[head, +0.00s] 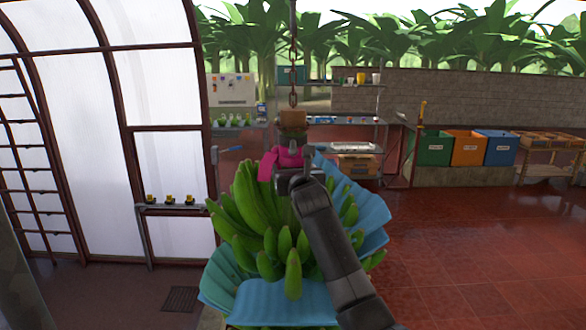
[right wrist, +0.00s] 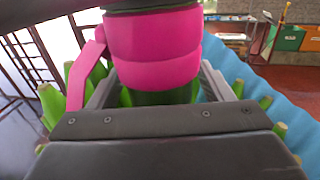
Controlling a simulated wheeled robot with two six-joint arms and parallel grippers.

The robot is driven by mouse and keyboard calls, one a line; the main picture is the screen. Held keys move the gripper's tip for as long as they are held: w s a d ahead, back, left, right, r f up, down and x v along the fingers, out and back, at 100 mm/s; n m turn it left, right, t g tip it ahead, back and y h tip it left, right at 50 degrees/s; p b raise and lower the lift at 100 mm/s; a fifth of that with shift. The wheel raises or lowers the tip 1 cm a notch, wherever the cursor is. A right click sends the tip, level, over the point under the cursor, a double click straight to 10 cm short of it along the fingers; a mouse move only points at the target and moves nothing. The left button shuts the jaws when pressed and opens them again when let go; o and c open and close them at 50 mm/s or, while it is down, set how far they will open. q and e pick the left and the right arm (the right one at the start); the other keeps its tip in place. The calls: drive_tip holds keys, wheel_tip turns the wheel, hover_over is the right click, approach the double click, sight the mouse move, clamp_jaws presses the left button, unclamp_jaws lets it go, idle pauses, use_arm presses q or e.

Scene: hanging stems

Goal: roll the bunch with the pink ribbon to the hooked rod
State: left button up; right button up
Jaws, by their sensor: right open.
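The green banana bunch (head: 255,215) hangs upright from a chain (head: 293,60), with blue sheets (head: 280,300) around its lower part. A pink ribbon (head: 270,163) is wrapped around its stem and also shows in the right wrist view (right wrist: 152,50). My right gripper (head: 291,172) is at the stem at ribbon height. In the right wrist view its open jaws (right wrist: 158,88) stand on either side of the ribboned stem; contact is unclear. A thin upright rod with a yellow top (head: 421,112) stands at right behind; I cannot tell a hook. My left gripper is out of view.
Green (head: 436,148), orange (head: 467,149) and blue (head: 498,148) bins stand at the back right. A metal shelf (head: 345,120) is behind the bunch. A translucent wall (head: 75,110) is at left. The red tiled floor (head: 470,235) at right is clear.

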drive_tip(key=c, duration=1.3)
drive_tip(key=shift+c, duration=0.2)
